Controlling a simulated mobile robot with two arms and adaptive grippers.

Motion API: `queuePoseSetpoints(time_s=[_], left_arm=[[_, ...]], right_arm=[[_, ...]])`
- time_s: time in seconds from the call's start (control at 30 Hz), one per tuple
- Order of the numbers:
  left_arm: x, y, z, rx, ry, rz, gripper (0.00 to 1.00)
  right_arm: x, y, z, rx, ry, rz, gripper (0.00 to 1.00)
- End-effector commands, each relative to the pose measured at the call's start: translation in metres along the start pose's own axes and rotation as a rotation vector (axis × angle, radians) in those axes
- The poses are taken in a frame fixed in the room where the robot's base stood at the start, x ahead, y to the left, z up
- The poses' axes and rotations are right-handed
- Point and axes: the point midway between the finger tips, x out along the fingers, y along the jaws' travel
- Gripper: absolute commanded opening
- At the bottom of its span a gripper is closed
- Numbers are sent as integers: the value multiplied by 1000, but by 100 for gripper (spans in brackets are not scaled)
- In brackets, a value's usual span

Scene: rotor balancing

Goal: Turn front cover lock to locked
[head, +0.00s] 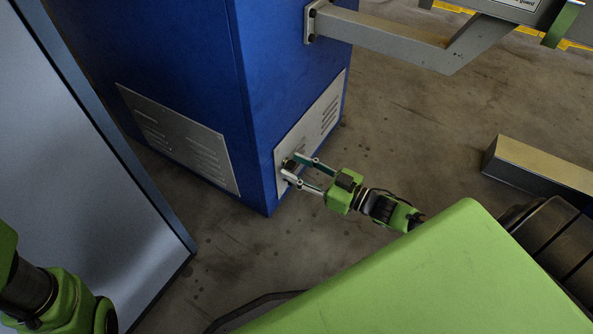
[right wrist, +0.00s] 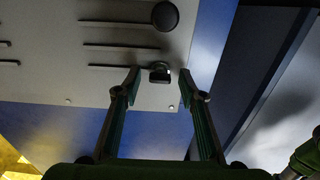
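A light grey slotted cover (head: 308,128) sits low on the right face of the blue cabinet. A small dark lock (right wrist: 160,73) sticks out near the cover's edge in the right wrist view. A dark round knob (right wrist: 165,16) is farther in on the same cover. My right gripper (head: 296,167) is at the cover in the head view, its fingers pointing at it. In the right wrist view the right gripper (right wrist: 160,78) is open, with one fingertip on each side of the lock and a gap to each. The lock's turn position is hard to read. My left gripper is out of view.
The blue cabinet (head: 190,65) has a second slotted panel (head: 175,140) on its left face. A large grey panel (head: 85,170) stands at the left. A grey bracket arm (head: 385,38) juts out above my right gripper. A metal beam (head: 540,165) lies at the right.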

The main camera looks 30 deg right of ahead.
Motion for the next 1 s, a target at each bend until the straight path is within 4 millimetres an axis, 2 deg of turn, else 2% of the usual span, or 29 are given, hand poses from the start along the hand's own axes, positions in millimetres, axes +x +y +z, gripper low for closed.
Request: queuePoseSetpoints(time_s=[0.3,0.33,0.4,0.47,0.77,1.0], left_arm=[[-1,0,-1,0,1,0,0],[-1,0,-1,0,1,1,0],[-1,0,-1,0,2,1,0],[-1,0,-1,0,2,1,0],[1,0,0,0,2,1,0],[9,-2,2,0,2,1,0]], right_arm=[[3,0,-1,0,1,0,38],[3,0,-1,0,1,0,32],[3,0,-1,0,1,0,14],[3,0,-1,0,1,0,0],[3,0,-1,-15,1,0,0],[3,0,-3,-112,0,1,0]])
